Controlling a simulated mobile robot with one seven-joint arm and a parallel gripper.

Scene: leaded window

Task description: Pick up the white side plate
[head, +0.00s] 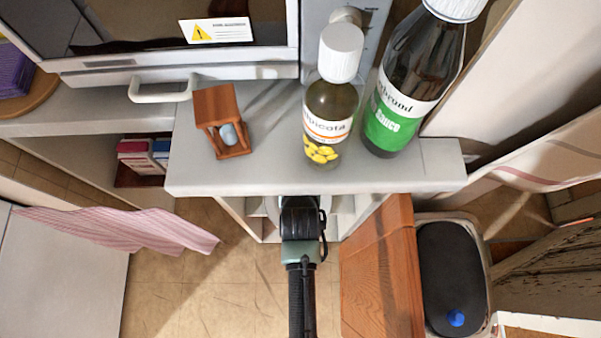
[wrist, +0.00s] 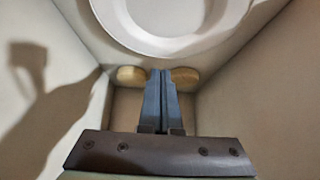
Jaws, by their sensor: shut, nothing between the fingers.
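The white side plate (wrist: 165,45) shows at the top of the wrist view, cut off by the frame's upper edge, inside a pale-walled compartment. My gripper (wrist: 162,73) is shut and empty, with its fingertips together just below the plate's near rim in the picture. I cannot tell whether they touch it. In the head view my arm reaches into the open shelf space under the grey counter. The fingers are hidden there, and I cannot make out the plate clearly.
The grey counter (head: 270,172) overhangs the shelf. On it stand a small wooden lantern-like object (head: 222,122), a white-capped bottle (head: 329,105) and a larger green-labelled bottle (head: 401,105). A wooden cabinet (head: 378,275) is right of my arm. Pale walls close in both sides in the wrist view.

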